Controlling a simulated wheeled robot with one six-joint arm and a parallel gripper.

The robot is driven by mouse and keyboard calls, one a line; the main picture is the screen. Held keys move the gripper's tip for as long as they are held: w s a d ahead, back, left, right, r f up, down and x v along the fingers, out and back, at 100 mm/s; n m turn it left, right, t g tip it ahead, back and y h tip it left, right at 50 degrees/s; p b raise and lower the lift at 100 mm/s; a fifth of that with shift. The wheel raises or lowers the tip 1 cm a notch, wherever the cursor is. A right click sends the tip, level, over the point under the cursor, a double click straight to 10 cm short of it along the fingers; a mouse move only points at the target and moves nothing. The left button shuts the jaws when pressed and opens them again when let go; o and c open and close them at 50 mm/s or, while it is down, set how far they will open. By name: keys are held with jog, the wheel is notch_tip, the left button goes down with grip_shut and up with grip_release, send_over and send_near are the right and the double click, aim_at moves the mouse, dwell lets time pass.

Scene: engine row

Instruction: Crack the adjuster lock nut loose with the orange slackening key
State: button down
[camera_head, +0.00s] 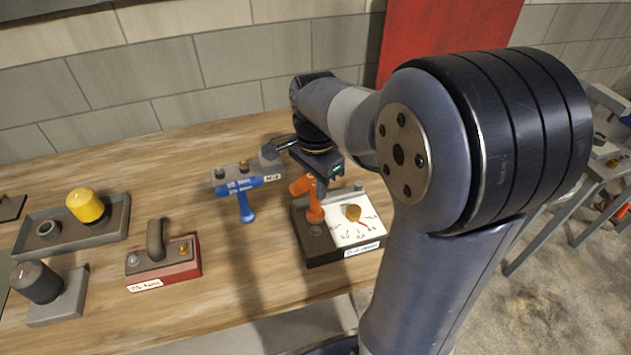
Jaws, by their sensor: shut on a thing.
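The orange slackening key (315,206) stands upright at the left side of a dark block (318,249) on the bench. My gripper (302,172) is at the key's top end, shut on it; my arm's wrist partly hides the grip. The key's lower end is over the block, close to a small round fitting (315,230). I cannot tell whether this is the adjuster lock nut, or whether the key is seated on a nut. The block carries a white dial plate (345,231) with a brass knob (352,212) and a red pointer.
A red block with a handle (166,262), a grey tray (118,224) with a yellow cylinder (86,205), and a grey fixture (58,308) stand further left. Bare wood lies between them. My arm hides the bench's right side.

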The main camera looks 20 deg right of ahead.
aim_at(316, 202)
jog(key=shift+f+b, duration=1.65)
jog(key=shift+f, duration=0.95)
jog(key=shift+f, duration=0.2)
jog(key=shift+n, duration=1.1)
jog(key=shift+r+p, duration=2.45)
jog(key=shift+r, duration=0.4)
jog(key=shift+f, duration=0.15)
